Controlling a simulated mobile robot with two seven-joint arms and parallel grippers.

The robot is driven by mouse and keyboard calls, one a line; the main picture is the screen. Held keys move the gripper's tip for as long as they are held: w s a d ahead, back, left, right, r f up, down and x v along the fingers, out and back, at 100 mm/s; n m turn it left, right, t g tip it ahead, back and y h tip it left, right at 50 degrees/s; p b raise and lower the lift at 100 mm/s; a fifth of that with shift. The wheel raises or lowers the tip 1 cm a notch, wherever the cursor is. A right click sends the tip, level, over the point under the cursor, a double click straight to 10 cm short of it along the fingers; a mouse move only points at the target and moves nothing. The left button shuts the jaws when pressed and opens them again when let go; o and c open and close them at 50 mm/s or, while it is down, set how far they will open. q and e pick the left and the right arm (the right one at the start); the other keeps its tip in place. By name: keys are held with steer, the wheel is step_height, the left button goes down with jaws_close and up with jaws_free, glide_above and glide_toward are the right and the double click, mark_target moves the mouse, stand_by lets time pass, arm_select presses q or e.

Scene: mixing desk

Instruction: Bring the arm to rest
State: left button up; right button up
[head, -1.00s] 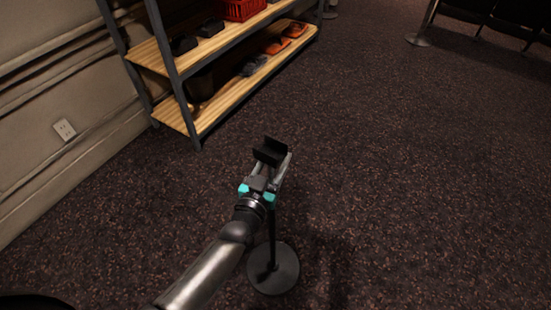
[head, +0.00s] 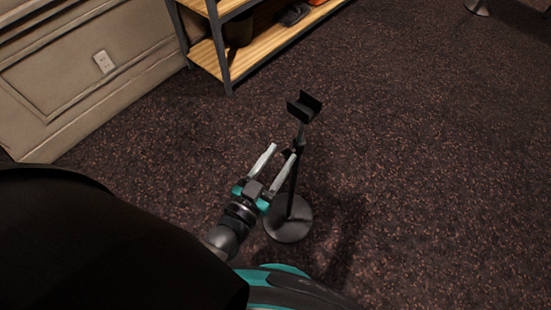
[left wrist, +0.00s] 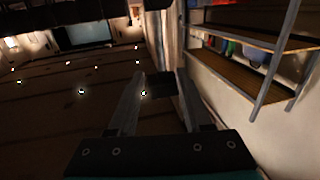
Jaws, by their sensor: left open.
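My left gripper (head: 284,152) is open, its two pale fingers spread apart. The stand's round grey base (head: 289,219) is on the carpet, and the stand is upright. Nothing shows held between the fingers. In the left wrist view, the open fingers of my left gripper (left wrist: 160,73) frame a dark block (left wrist: 160,87), likely the cradle. My right gripper is not in view.
A wooden shelf unit with dark metal posts (head: 225,60) stands at the upper left against a panelled wall (head: 50,90). Another round metal foot (head: 477,6) shows at the top right. The carpet (head: 430,170) to the right is clear. My own dark body fills the lower left.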

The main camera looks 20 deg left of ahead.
arm_select(q)
steer(key=shift+s+a, duration=0.1)
steer(key=shift+s, duration=0.45)
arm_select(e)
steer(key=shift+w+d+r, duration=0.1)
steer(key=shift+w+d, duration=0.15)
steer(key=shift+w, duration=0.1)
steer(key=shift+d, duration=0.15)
arm_select(q)
steer(key=s+a+f+m+g, duration=0.1)
steer(key=s+f+g, duration=0.35)
steer(key=f, duration=0.75)
steer(key=s+a+f+g, duration=0.1)
steer(key=s+f+g, duration=0.35)
steer(key=f, duration=0.65)
steer(key=s+a+f+g+y, duration=0.1)
steer(key=s+f+g, duration=0.3)
steer(key=s, duration=0.5)
steer(key=s+a+f+g+y, duration=0.1)
steer(key=s+a+f+g, duration=0.2)
steer(key=s+f, duration=0.4)
steer(key=s, duration=0.3)
steer(key=shift+a+g+y, duration=0.35)
steer(key=shift+g+y, duration=0.05)
